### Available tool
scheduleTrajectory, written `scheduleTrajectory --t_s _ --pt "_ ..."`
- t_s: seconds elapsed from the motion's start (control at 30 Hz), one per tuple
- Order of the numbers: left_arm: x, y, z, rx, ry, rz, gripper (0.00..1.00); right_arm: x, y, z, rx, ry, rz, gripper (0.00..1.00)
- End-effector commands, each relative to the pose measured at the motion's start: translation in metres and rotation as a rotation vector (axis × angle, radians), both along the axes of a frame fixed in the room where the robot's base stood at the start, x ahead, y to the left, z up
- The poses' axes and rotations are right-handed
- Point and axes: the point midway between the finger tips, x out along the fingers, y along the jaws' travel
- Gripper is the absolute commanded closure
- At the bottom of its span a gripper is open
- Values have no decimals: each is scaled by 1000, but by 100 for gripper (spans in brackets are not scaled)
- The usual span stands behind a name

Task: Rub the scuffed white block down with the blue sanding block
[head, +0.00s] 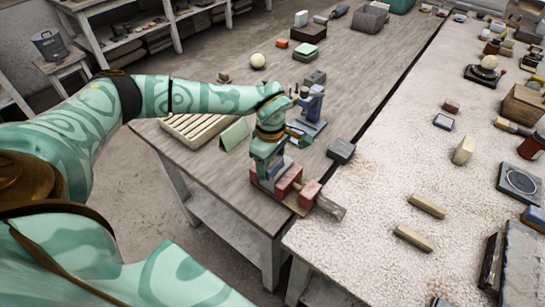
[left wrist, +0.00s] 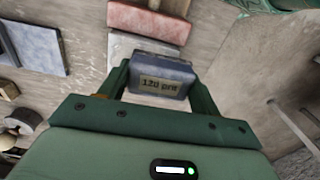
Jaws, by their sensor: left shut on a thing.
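My left gripper (head: 268,150) points down over a red vise (head: 289,182) near the table's front edge. In the left wrist view its two green fingers are shut on the blue sanding block (left wrist: 160,86), which has a grit label on its near face. Just beyond it lies a pale grey-white block (left wrist: 140,46), with a red vise jaw (left wrist: 150,22) beyond that. The sanding block overlaps the pale block in this view; I cannot tell if they touch. In the head view my gripper largely hides both. My right gripper is in neither view.
A blue clamp-like tool (head: 311,106) stands close behind my gripper. A dark grey block (head: 341,150) lies to the right, a green card (head: 234,134) and a slatted rack (head: 190,127) to the left. The table's middle, beyond, has bare room.

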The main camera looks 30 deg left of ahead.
Motion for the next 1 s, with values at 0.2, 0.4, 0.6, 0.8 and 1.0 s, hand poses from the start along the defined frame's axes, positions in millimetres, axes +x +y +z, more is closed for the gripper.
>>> scheduleTrajectory --t_s 0.2,0.4,0.6,0.8,1.0 --pt "-10 1 1 1 0 0 62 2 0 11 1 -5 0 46" --pt "-11 1 -3 0 0 0 62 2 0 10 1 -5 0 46" --pt "-1 0 -4 1 0 0 62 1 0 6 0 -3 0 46" --pt "10 -1 -3 0 0 -1 62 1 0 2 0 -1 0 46" --pt "21 -1 -3 1 -1 1 62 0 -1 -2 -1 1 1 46"
